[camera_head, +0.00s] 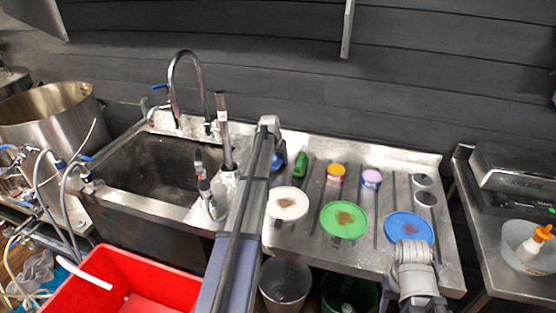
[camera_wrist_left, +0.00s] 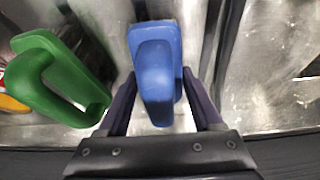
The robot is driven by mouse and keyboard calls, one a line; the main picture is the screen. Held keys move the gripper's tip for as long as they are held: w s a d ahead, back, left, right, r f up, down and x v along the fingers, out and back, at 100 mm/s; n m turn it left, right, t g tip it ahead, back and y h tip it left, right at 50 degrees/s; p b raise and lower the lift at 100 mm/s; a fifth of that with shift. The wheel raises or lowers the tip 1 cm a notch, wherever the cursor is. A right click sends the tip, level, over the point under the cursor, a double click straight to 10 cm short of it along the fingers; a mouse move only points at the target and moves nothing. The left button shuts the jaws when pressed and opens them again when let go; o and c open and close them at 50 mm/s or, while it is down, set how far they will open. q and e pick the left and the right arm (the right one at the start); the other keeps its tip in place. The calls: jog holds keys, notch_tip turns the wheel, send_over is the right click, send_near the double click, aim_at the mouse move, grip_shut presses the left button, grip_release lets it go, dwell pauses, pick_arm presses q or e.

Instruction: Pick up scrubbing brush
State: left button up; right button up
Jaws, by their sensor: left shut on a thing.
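A blue scrubbing brush (camera_wrist_left: 155,62) stands between the two dark fingers of my left gripper (camera_wrist_left: 162,98) in the left wrist view. The fingers are shut on it from both sides. In the head view the blue brush (camera_head: 278,160) shows only partly behind my left arm, at the left end of the steel drainboard. A green brush (camera_wrist_left: 60,80) with a looped handle lies just left of the gripper, apart from it. It also shows in the head view (camera_head: 299,167). A grey part of my right arm shows at the lower right; its gripper fingers are not visible.
The steel drainboard (camera_head: 310,238) holds white, green (camera_head: 344,220) and blue (camera_head: 409,228) round lids and several small jars. A deep sink (camera_head: 160,170) with a tall tap is at left. A red crate (camera_head: 125,285) stands in front.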

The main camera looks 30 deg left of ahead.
pick_arm(q)
jog(key=shift+c, duration=1.1)
notch_tip(320, 180, up, 10)
jog(key=p, duration=1)
